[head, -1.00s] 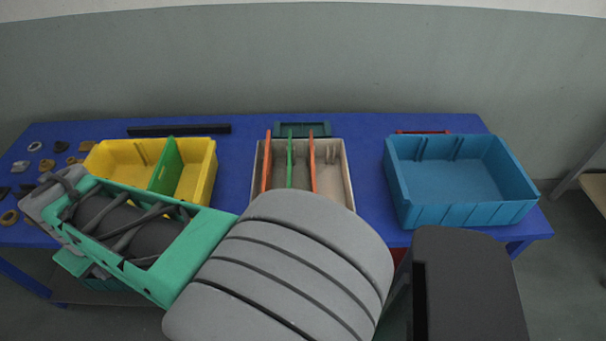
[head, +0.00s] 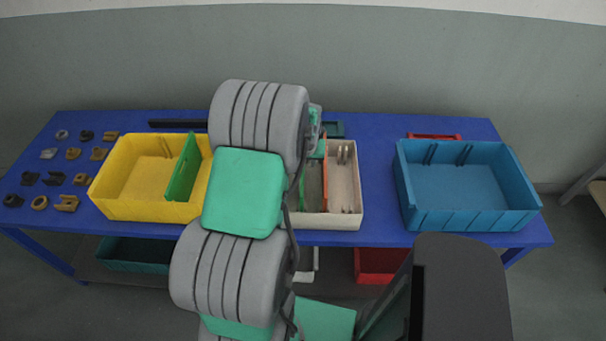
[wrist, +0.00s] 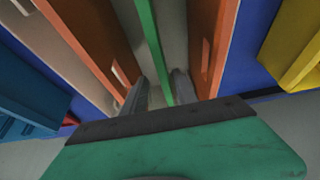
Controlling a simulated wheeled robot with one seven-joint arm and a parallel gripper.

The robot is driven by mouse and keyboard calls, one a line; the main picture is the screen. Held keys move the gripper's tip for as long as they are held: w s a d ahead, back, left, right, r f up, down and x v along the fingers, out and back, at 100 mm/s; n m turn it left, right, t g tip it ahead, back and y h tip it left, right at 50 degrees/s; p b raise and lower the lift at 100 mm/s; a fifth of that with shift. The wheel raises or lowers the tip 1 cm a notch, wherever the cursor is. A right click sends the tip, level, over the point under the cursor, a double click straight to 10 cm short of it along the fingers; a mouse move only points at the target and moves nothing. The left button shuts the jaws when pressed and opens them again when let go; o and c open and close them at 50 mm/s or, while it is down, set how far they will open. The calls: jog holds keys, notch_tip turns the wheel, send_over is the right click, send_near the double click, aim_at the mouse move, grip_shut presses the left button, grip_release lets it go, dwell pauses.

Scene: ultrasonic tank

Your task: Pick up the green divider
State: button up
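The green divider (wrist: 150,40) stands on edge between two orange dividers, a left one (wrist: 90,35) and a right one (wrist: 212,35), in the wrist view. All three are in the beige bin (head: 344,210), at the middle of the table in the head view. My gripper (wrist: 161,77) is open and empty, with one finger on each side of the green divider and visible gaps. In the head view my arm hides the gripper's fingers and much of the bin's left side. Another green divider (head: 182,170) stands in the yellow bin (head: 130,200).
The yellow bin is left of the beige bin, and a blue bin (head: 468,215) is to the right. Several small parts (head: 66,203) lie at the table's left end. A black bar (head: 178,124) lies at the back. The blue table (head: 375,150) is clear between the beige and blue bins.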

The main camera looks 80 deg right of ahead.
jog(key=x, duration=0.1)
jog(key=p+x, duration=0.1)
jog(key=x, duration=0.2)
jog(key=shift+w+f, duration=0.35)
grip_shut()
dwell(1.0)
